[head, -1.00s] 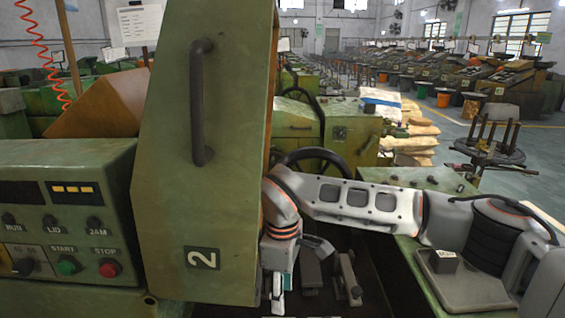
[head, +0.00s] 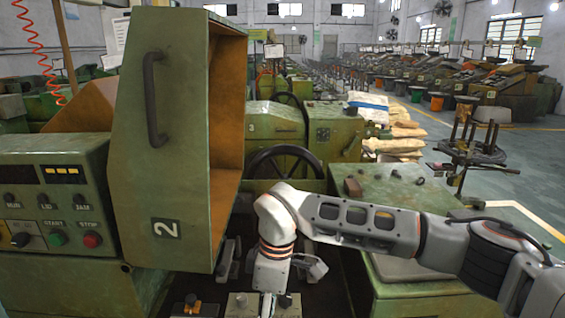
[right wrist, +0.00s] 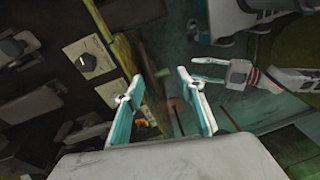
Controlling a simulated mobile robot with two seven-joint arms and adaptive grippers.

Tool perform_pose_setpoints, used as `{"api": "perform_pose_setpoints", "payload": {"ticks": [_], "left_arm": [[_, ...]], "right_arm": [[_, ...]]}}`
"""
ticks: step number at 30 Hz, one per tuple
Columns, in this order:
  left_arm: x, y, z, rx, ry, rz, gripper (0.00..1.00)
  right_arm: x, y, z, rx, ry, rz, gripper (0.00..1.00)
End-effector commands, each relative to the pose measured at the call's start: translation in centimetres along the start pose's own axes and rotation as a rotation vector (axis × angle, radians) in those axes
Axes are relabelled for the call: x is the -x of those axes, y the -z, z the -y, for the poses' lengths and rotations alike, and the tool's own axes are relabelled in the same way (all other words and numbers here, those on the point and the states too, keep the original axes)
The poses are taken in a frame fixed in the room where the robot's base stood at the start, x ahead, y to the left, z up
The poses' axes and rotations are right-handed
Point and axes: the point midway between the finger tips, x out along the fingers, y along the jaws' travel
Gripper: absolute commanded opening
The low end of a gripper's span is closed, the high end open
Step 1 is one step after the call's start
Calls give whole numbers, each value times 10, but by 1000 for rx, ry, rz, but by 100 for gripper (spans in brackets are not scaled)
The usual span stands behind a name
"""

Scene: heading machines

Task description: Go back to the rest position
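My right gripper (head: 267,304) hangs below its arm, low in the head view, beside the lower edge of the green machine lid marked 2 (head: 165,150). It is apart from the lid handle (head: 153,98). In the right wrist view my right gripper's fingers (right wrist: 165,102) stand apart with nothing between them. Another gripper, which I take to be my left (right wrist: 207,71), shows at the upper right there, its teal fingers slightly apart and empty. My left gripper does not show in the head view.
A control panel (head: 55,190) with START and STOP buttons stands at the left. A black handwheel (head: 284,165) and a green machine top (head: 400,190) lie behind my right arm. Open floor (head: 520,180) shows at the right.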

Motion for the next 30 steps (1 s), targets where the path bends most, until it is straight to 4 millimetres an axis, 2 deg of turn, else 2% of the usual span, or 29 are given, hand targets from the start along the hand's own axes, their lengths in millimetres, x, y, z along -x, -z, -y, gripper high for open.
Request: {"api": "perform_pose_setpoints", "payload": {"ticks": [3,8,12,16,20,23,27,30], "left_arm": [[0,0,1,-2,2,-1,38],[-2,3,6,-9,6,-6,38],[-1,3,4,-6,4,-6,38],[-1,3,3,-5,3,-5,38],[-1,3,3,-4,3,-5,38],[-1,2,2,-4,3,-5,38],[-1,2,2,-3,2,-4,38],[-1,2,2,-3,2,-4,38]], "right_arm": [[-19,26,37,136,116,-127,38],[-31,71,98,340,274,-394,38],[-16,114,152,491,371,-748,38],[18,143,178,548,369,-1113,38],[57,155,174,504,272,-1452,38],[81,151,153,404,138,-1666,38],[94,124,105,183,-107,-1861,38],[85,91,65,-10,-303,-1906,38]]}}
